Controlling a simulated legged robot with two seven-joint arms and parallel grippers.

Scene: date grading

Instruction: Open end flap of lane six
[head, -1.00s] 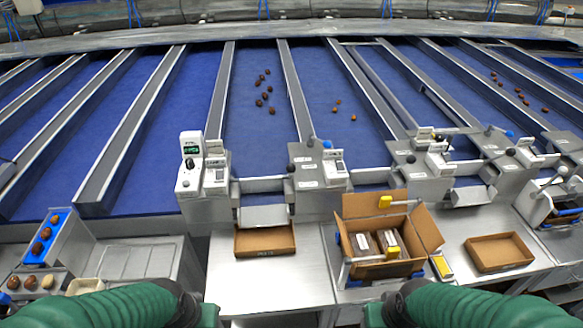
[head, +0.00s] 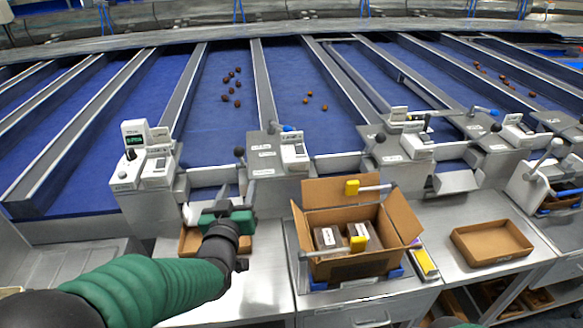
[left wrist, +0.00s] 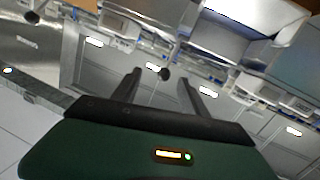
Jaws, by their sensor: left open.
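My left gripper (head: 237,192) is open and empty, with its fingers pointing at the lane ends, above a shallow cardboard tray (head: 187,240). It partly covers the lane-end hardware behind it, including a flap. A lever with a black ball knob (head: 240,152) stands just beyond the fingertips. In the left wrist view a dark knob (left wrist: 164,74) shows between the two spread fingers (left wrist: 160,88), apart from them. Another metal end flap (head: 455,182) slopes down at a lane farther right. Lane numbers are too small to read. My right gripper is not in view.
An open cardboard box (head: 350,270) with packs and yellow-handled parts stands right of my left gripper. A second shallow tray (head: 490,242) lies on the right bench. A grading unit with a green display (head: 133,138) stands left. Dates lie on the blue lanes (head: 222,120).

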